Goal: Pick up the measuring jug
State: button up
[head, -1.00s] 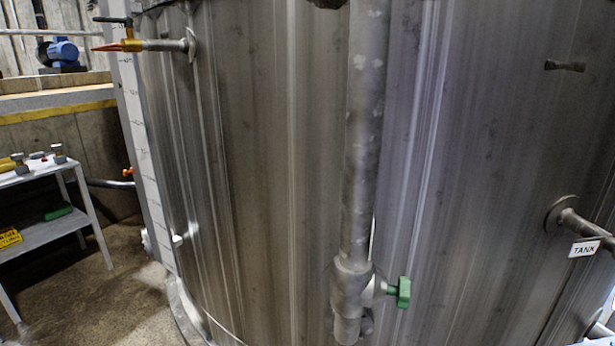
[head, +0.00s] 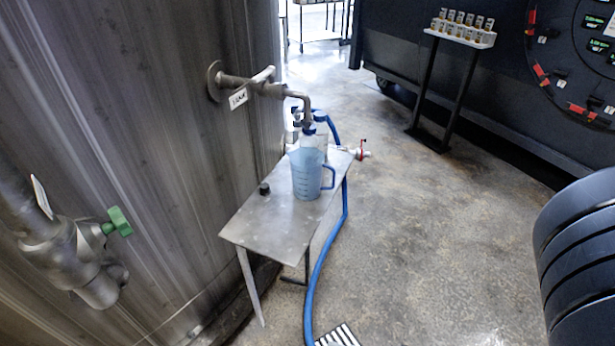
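The measuring jug (head: 305,182) is a translucent blue jug with a handle on its right side. It stands upright on a small metal table (head: 262,222), beside the tank. A bent tap pipe (head: 296,94) from the tank ends just above and behind the jug. White bottles with blue caps (head: 320,128) stand behind the jug and are partly hidden by it. My gripper is not in view.
The big metal tank (head: 140,130) fills the left side, with a green-handled valve (head: 118,222). A blue hose (head: 318,270) runs down to the floor. A dark ribbed object (head: 580,260) is at the right edge. A sample rack (head: 462,30) stands farther back. The floor right of the table is clear.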

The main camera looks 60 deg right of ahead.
aim_at(306, 163)
jog(key=i+j+z, duration=0.15)
jog(key=i, duration=0.15)
jog(key=i+j+z, duration=0.2)
jog(key=z, duration=0.3)
jog(key=i+j+z, duration=0.15)
jog(key=j+z, duration=0.3)
jog(key=i+j+z, duration=0.1)
jog(key=j+z, duration=0.2)
jog(key=z, duration=0.2)
jog(key=j+z, duration=0.95)
jog(key=k+j+z, duration=0.1)
jog(key=j+z, duration=0.15)
jog(key=z, duration=0.2)
jog(key=k+j+z, duration=0.15)
jog(key=j+z, duration=0.2)
jog(key=z, duration=0.15)
